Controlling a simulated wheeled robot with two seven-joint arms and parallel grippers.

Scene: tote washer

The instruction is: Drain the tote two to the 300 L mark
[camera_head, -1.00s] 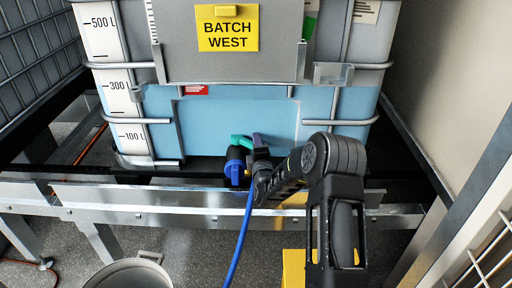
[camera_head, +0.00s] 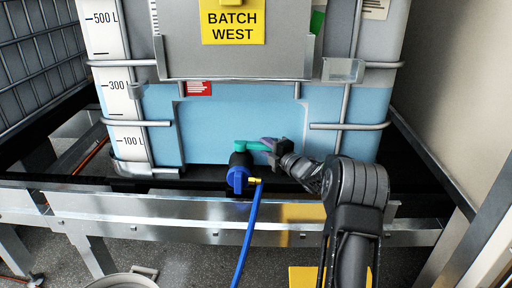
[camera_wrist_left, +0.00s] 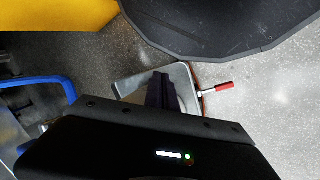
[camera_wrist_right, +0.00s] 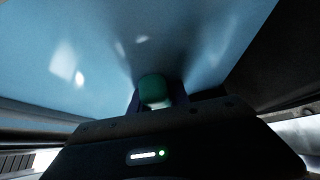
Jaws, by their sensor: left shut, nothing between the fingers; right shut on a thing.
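The tote (camera_head: 330,110) with the yellow BATCH WEST card (camera_head: 232,20) stands ahead in the head view. Its blue liquid (camera_head: 250,115) tops out close to the 300 L mark on the white scale (camera_head: 117,92). The green valve handle (camera_head: 256,145) points right from the blue-and-black outlet valve (camera_head: 239,172). My right gripper (camera_head: 276,147) is shut on the handle's end, which also shows in the right wrist view (camera_wrist_right: 153,89). My left gripper (camera_wrist_left: 162,90) is shut and empty in the left wrist view, above the floor area; it is outside the head view.
A blue hose (camera_head: 246,230) with a yellow fitting hangs by the valve. A metal rail (camera_head: 150,205) runs below the tote. A grey bucket (camera_head: 122,281) stands at the bottom. A red-handled item (camera_wrist_left: 216,89) shows near my left gripper. A wall closes off the right side.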

